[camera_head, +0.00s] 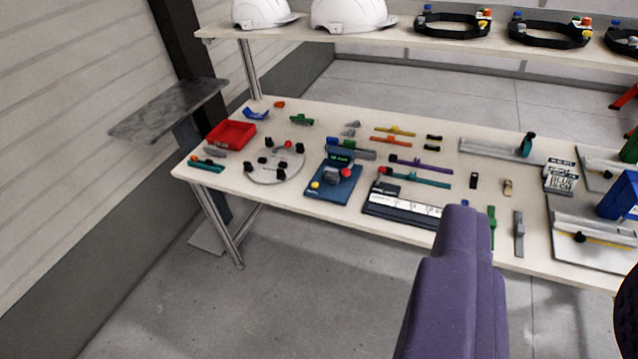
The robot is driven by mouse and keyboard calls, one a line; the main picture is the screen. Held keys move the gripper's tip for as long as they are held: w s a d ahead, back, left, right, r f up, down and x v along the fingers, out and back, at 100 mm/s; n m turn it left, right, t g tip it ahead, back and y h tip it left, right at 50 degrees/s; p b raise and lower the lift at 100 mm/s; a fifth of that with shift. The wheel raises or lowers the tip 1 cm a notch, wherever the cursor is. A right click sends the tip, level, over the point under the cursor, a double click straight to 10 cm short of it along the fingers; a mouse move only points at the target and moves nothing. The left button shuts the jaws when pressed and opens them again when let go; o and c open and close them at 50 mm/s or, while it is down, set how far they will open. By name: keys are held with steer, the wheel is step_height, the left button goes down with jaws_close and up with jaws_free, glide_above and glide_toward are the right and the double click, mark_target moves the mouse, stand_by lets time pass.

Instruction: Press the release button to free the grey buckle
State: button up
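A blue fixture (340,190) lies on the table, left of the middle of the view. A grey block that looks like the grey buckle (331,177) sits on it. A red knob or button (347,172) is at the block's right side, and a yellow round button (315,185) is at the fixture's front left. I cannot tell which one is the release button. A purple part of mine (460,280), possibly a gripper finger, rises from the bottom edge, right of and well apart from the fixture. My fingertips cannot be made out as a pair.
The pale table (290,205) also holds a red bin (231,134), a round grey plate (262,177) with black knobs, a black-and-white board (403,208) and several coloured strips. White helmets (352,14) stand on the shelf behind. The floor in front is clear.

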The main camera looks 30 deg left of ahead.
stand_by(0.4)
jaws_close()
stand_by(1.6)
